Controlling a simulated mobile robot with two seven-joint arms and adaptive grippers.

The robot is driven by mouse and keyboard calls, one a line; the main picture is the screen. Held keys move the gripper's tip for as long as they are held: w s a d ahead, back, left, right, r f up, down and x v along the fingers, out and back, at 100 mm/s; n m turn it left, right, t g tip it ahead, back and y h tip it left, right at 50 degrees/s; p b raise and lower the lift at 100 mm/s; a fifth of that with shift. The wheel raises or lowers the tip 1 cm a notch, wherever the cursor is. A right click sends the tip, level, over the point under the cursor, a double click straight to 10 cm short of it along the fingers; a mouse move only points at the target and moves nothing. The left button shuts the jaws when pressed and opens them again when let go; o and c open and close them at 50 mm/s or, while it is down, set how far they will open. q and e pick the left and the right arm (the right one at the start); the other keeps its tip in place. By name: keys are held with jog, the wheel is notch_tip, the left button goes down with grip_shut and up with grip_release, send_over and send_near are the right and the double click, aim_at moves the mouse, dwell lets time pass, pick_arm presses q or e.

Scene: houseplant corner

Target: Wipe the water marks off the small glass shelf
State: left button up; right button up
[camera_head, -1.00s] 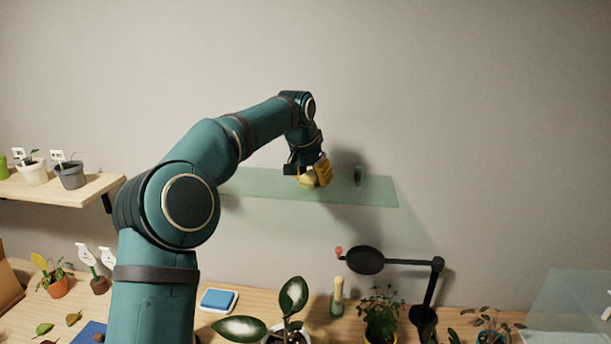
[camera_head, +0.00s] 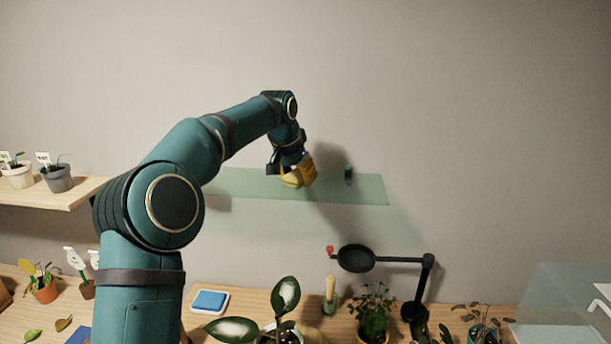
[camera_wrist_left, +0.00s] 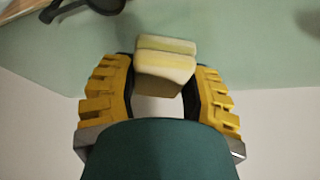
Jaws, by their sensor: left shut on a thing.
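The small glass shelf (camera_head: 364,192) is a pale green, see-through plate on the wall, and its green surface also fills the upper wrist view (camera_wrist_left: 255,65). My left gripper (camera_head: 300,172) is over the middle of the shelf. Its yellow fingers (camera_wrist_left: 163,85) are shut on a pale yellow sponge (camera_wrist_left: 165,58). The sponge (camera_head: 291,181) is at the shelf surface in the head view; I cannot tell whether it presses on the glass. I cannot make out any water marks. My arm hides the shelf's left end. My right gripper is out of view.
A black magnifier arm (camera_head: 394,260) and several plants stand on the table below. A wooden shelf with potted plants (camera_head: 58,178) is at left. A blue pad in a white tray (camera_head: 210,301) lies below.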

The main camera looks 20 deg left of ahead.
aim_at(281, 182)
pick_arm(q)
jog(key=shift+s+a, duration=0.25)
jog(key=shift+a, duration=0.8)
jog(key=shift+s+a, duration=0.25)
jog(key=shift+a, duration=0.75)
jog(key=shift+r, duration=0.15)
jog(key=shift+d+r, duration=0.1)
jog(key=shift+r, duration=2.85)
notch_tip(281, 182, up, 3)
